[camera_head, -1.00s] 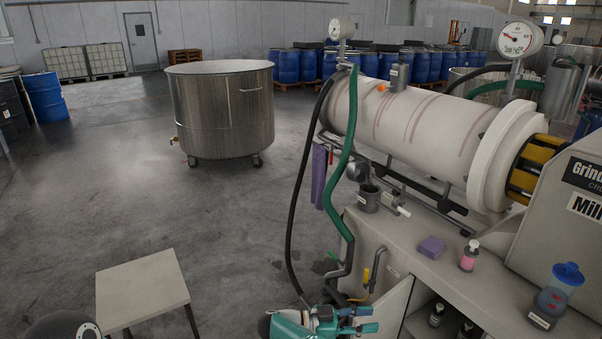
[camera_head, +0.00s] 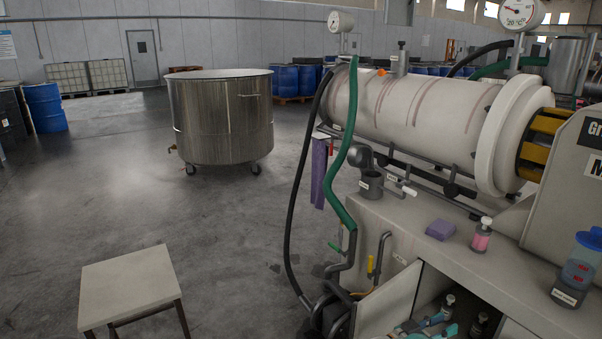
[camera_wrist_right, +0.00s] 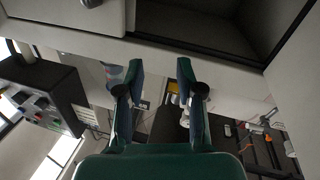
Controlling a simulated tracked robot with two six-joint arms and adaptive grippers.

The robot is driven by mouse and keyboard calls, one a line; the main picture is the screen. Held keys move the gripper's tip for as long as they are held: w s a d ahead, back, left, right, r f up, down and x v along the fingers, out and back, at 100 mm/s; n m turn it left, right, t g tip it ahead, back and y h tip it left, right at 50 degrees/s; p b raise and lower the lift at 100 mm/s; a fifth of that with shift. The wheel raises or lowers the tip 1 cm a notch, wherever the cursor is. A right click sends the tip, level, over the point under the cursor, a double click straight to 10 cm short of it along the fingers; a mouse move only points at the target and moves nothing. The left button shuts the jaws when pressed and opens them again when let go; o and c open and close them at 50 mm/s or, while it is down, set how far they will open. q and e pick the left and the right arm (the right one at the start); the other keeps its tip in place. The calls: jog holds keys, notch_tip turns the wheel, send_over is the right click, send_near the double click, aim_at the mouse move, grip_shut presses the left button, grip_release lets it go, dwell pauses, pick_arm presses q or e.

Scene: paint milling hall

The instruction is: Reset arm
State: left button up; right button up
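My right gripper (camera_head: 428,328) shows at the bottom edge of the head view, in front of the open lower cabinet of the mill bench. Only its teal and dark finger parts are in the picture there. In the right wrist view the right gripper (camera_wrist_right: 160,70) has its two green fingers spread apart. Nothing is between them, so it is open and empty. My left gripper is in neither view.
The mill bench (camera_head: 375,216) carries a purple sponge (camera_head: 440,230), a pink bottle (camera_head: 481,236) and a blue-lidded container (camera_head: 577,270). A stool (camera_head: 128,285) stands front left. A steel vat (camera_head: 222,120) stands on open floor behind. Hoses hang beside the bench.

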notch_tip(320, 180, down, 11)
jog(key=n+t+y+b, duration=0.3)
jog(key=n+t+y, duration=0.1)
jog(key=y, duration=0.1)
pick_arm(q)
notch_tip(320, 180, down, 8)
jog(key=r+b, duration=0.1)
jog(key=b, duration=0.2)
pick_arm(e)
jog(key=s+a+f+n+g+y, duration=0.3)
jog(key=s+a+f+n+y, duration=0.2)
jog(key=s+a+f+y, duration=0.75)
jog(key=s+a+f+g+y, duration=0.1)
jog(key=s+a+g, duration=0.15)
jog(key=s, duration=0.45)
jog(key=s+a+f+n+g+y, duration=0.1)
jog(key=s+a+g, duration=0.1)
jog(key=s+a, duration=0.3)
jog(key=s+a+f+g+y, duration=0.2)
jog(key=s+a, duration=0.1)
jog(key=s, duration=0.5)
pick_arm(q)
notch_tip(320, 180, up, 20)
jog(key=p, duration=2)
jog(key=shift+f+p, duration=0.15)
jog(key=shift+p, duration=0.15)
pick_arm(e)
notch_tip(320, 180, up, 20)
jog(key=s, duration=0.1)
jog(key=shift+r, duration=0.2)
